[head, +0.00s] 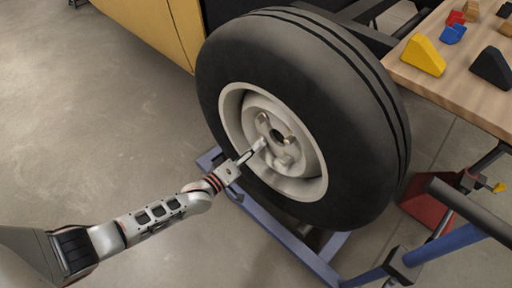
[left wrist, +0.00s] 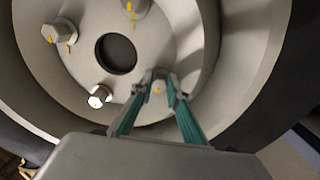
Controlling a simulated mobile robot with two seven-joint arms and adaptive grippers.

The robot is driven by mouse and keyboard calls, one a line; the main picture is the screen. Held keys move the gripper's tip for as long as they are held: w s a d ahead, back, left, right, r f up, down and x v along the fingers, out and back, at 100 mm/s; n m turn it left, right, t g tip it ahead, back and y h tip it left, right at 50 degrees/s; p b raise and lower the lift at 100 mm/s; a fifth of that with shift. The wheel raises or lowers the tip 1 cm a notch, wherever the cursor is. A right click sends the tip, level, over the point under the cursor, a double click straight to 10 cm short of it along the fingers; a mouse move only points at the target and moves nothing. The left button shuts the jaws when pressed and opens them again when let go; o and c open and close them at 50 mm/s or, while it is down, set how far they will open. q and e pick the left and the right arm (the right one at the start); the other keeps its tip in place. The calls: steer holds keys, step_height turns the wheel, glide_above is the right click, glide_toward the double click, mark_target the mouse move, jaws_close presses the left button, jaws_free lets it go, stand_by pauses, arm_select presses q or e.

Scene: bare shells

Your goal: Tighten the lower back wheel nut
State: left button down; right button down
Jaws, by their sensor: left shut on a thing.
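The wheel (head: 365,165) is a black tyre with a pale rim (head: 232,105) and a dark centre hole (left wrist: 115,54). My left gripper (head: 259,147) reaches the hub from the lower left in the head view. In the left wrist view its teal fingers (left wrist: 158,90) are closed around a silver wheel nut (left wrist: 158,84) with a yellow mark, lower right of the hole. Other wheel nuts show there: one at the upper left (left wrist: 64,31), one at the top (left wrist: 135,8), and one at the lower left (left wrist: 100,96). My right gripper is out of view.
A blue stand (head: 285,238) lies under the wheel. A wooden table (head: 452,87) at the upper right holds a yellow block (head: 423,56), a black block (head: 492,67) and small coloured pieces. A yellow panel (head: 155,25) is behind. The floor at left is clear.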

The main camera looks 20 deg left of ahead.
arm_select(q)
steer(key=shift+m, duration=0.6)
steer(key=c, duration=1.9)
jaws_free()
steer(key=v, duration=1.2)
